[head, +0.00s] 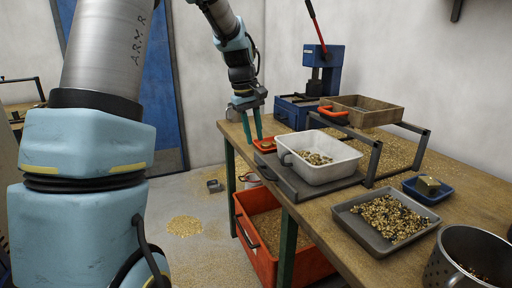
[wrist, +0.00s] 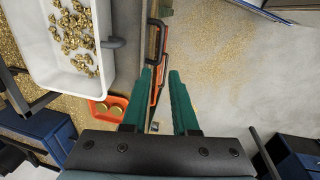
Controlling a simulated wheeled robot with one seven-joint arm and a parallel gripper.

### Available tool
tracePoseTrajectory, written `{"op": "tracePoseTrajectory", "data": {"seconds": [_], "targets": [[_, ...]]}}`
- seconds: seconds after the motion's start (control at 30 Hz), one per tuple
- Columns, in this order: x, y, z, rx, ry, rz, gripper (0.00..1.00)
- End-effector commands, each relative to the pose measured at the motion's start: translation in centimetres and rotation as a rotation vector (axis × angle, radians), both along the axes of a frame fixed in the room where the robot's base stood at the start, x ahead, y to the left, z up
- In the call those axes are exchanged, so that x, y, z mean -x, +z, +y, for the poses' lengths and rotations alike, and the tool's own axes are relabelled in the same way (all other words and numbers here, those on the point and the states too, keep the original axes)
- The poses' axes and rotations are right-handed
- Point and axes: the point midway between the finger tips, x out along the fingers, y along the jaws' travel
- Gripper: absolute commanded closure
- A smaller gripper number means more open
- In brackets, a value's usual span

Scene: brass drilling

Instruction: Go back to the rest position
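My gripper (head: 254,139) hangs fingers-down beside the back left corner of the workbench in the head view, near the small orange tray (head: 261,146). Its two green fingers are apart in the wrist view (wrist: 161,73), with nothing held between them. In the wrist view the orange tray (wrist: 96,110) lies left of the fingers and holds two round brass pieces (wrist: 117,109). A white bin (head: 325,170) of brass bits stands right of the gripper in the head view and also shows in the wrist view (wrist: 104,16).
A blue press (head: 324,70) with a red lever stands at the back. The bench (head: 315,225) also carries a wooden tray (head: 362,112), a grey tray (head: 352,212) of chips and a perforated pot (head: 442,262). An orange crate (head: 262,262) sits below. Floor left of the bench is largely open.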

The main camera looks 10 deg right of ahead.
Motion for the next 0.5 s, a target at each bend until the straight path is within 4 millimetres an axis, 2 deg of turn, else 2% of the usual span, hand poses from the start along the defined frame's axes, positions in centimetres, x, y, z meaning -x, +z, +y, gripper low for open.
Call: {"op": "tracePoseTrajectory", "data": {"seconds": [0.37,0.43,0.5], "targets": [[0.0,0.3,0.2,-0.001,0.0,0.0,0.73],[0.2,0.2,0.8,-0.005,-0.004,-0.005,0.73],[0.8,-0.2,2.5,-0.018,-0.017,-0.016,0.73]]}}
